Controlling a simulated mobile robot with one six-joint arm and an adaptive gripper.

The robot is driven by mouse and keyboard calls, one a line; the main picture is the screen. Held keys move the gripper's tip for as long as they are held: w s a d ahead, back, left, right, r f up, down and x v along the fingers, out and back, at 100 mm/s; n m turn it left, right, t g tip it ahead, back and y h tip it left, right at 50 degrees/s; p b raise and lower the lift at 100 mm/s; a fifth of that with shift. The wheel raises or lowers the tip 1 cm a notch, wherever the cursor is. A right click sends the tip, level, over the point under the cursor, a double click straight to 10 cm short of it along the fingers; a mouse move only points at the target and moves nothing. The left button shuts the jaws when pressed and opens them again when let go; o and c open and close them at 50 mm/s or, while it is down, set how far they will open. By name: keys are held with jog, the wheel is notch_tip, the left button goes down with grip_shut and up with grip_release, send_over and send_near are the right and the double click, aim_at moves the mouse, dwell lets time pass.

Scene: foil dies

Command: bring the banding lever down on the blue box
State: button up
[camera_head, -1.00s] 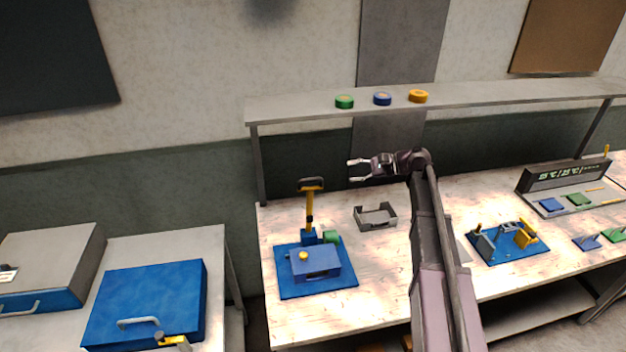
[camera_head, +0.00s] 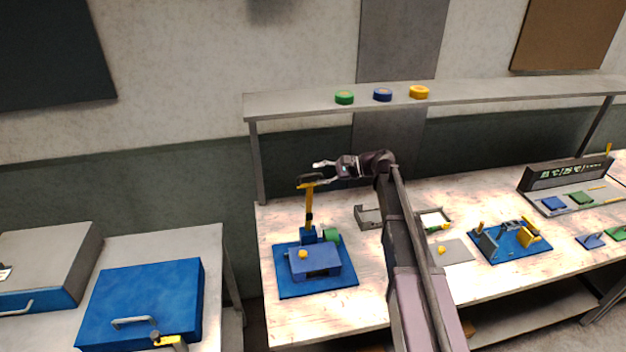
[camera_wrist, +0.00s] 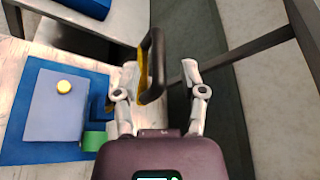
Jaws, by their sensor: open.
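The banding machine stands on a blue mat (camera_head: 290,291) at the left of the bench. Its blue box (camera_head: 317,262) has a yellow knob on top and a green cylinder (camera_head: 331,235) beside it. The yellow banding lever (camera_head: 309,208) stands upright behind the box, with a dark loop handle at its top. My gripper (camera_head: 319,171) is open beside the top of the lever. In the wrist view the dark handle (camera_wrist: 152,66) reaches into the space between my open fingers (camera_wrist: 158,78), nearer the left finger. I cannot tell whether they touch.
A grey holder (camera_head: 368,217) sits right of the machine, partly behind my arm. A second blue mat with a fixture (camera_head: 510,241) lies further right. A shelf (camera_head: 300,103) with green, blue and yellow rolls runs above the bench. Blue cases (camera_head: 143,300) stand on the left table.

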jog(key=shift+b+x, duration=0.35)
jog(key=shift+x, duration=1.3)
grip_shut()
jog(key=shift+d, duration=0.25)
jog(key=shift+a, duration=0.25)
jog(key=shift+s, duration=0.15)
